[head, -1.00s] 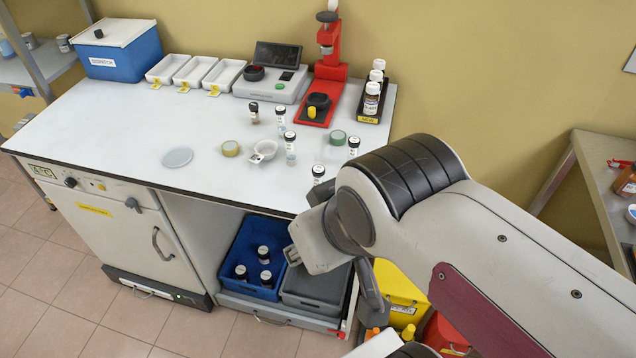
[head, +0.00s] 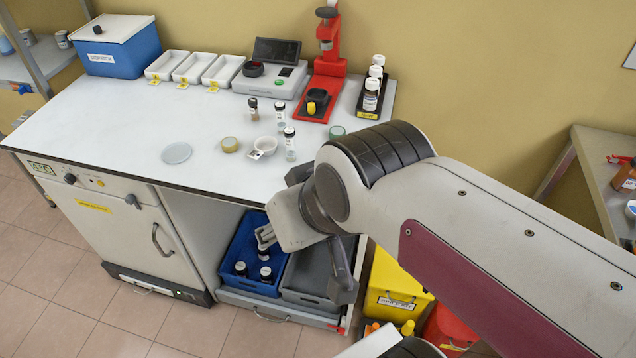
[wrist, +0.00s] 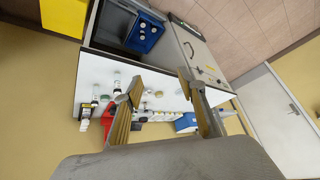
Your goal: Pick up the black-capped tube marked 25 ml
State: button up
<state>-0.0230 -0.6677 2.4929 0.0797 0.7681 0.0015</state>
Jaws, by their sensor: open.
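Several black-capped tubes stand upright on the white bench in the head view: one with dark contents (head: 253,109), a clear one (head: 280,117) just right of it, and a clear one (head: 290,147) nearer the front edge. Their volume marks are too small to read, so I cannot tell which is 25 ml. My arm hides the bench's front right part. My gripper (wrist: 160,88) is open and empty, its two fingers spread in the wrist view. In the head view it hangs at the bench's front edge, in front of the blue crate, apart from the tubes.
A blue crate (head: 228,270) with several dark-capped bottles and a grey crate (head: 310,272) sit below the bench. A white funnel dish (head: 265,145), a tape roll (head: 229,145) and a round lid (head: 176,153) lie near the tubes. A red stand (head: 325,85) is behind.

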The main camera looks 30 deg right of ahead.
jog(key=w+a+f+m+t, duration=0.2)
jog(key=w+f+m, duration=0.1)
jog(key=w, duration=0.8)
jog(key=w+a+f+m+t, duration=0.2)
jog(key=w+m, duration=0.1)
jog(key=w, duration=0.9)
jog(key=d+f+m+h, duration=0.2)
jog(key=d+f+h, duration=0.1)
jog(key=d, duration=0.1)
jog(key=d+f+m+h, duration=0.1)
jog(key=d+f+h, duration=0.2)
jog(key=h, duration=0.1)
jog(key=w+d+f+m+h, duration=0.1)
jog(key=d+f+m+h, duration=0.1)
jog(key=d+f+h, duration=0.1)
jog(key=shift+d+f+m, duration=0.3)
jog(key=shift+d+f, duration=0.2)
jog(key=shift+d, duration=0.3)
jog(key=s+d+g+h, duration=0.1)
jog(key=s+d+h, duration=0.2)
jog(key=s+h, duration=0.3)
jog(key=shift+s+d+g+h, duration=0.15)
jog(key=shift+d+g+h, duration=0.15)
jog(key=shift+d, duration=0.1)
jog(key=shift+x, duration=1.2)
